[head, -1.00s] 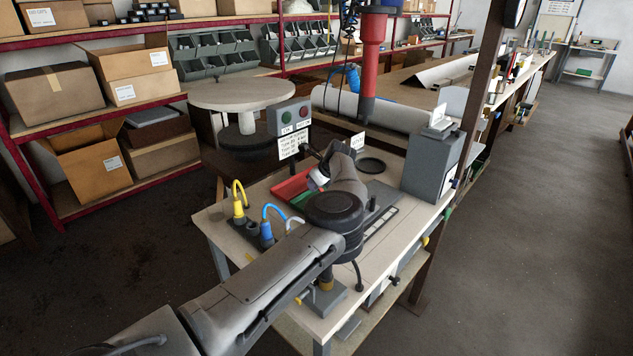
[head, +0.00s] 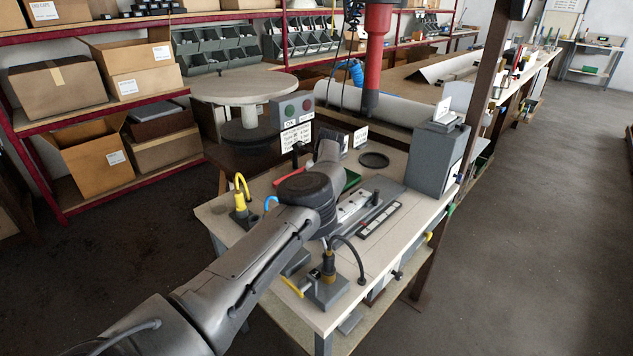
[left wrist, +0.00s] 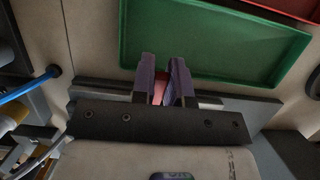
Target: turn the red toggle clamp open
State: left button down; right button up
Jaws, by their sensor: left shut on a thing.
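A small red part, apparently of the red toggle clamp (left wrist: 159,91), shows between the two fingers of my left gripper (left wrist: 164,68) in the left wrist view. The fingers are close together and shut on it. The rest of the clamp is hidden by the fingers and the dark gripper body, so its angle cannot be told. In the head view my left arm reaches over the workbench (head: 400,262) and its wrist hides the gripper and the clamp. My right gripper is in neither view.
A green tray (left wrist: 205,45) lies just beyond the fingers, with a red tray (left wrist: 292,9) beside it. In the head view a yellow connector (head: 241,206) stands at the bench's left, a grey box (head: 434,158) at the right, and a button box (head: 293,110) at the back.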

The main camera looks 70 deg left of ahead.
pick_arm(q)
jog(key=c, duration=1.2)
grip_release()
jog(key=shift+o, duration=0.4)
jog(key=p+v, duration=0.4)
jog(key=v, duration=0.9)
jog(key=shift+d+r, duration=0.15)
jog(key=shift+r, duration=0.25)
